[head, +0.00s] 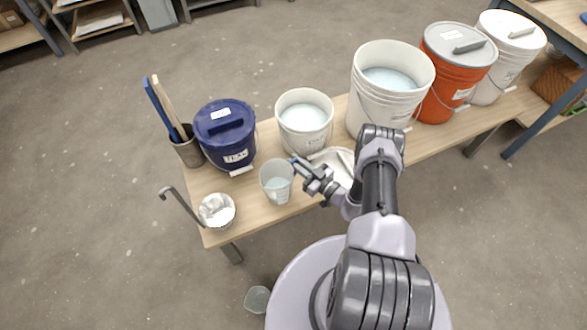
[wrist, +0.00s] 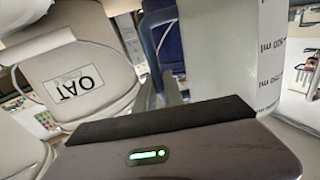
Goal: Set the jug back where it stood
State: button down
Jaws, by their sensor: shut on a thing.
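The jug (head: 277,185) is a translucent measuring jug at the front of the wooden bench, in front of the blue bucket and the open white bucket. My gripper (head: 296,165) reaches in from the right and is shut on the jug near its upper right side. In the wrist view the jug (wrist: 222,60) is a pale wall with "ml" markings beside the dark finger pad. I cannot tell whether its base touches the bench.
A blue lidded bucket (head: 225,133) and an open white bucket (head: 304,137) stand behind the jug. A plate (head: 338,175) lies right, partly hidden.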

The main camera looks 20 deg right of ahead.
jog(key=f, duration=0.1)
jog(key=f+b, duration=0.2)
jog(key=f, duration=0.1)
jog(key=shift+w+a, duration=0.3)
jog(key=shift+w, duration=0.05)
jog(key=shift+r, duration=0.25)
jog(key=shift+f, duration=0.2)
jog(key=c, duration=1.5)
grip_release()
jog(key=shift+o, duration=0.2)
jog(key=shift+r, duration=0.1)
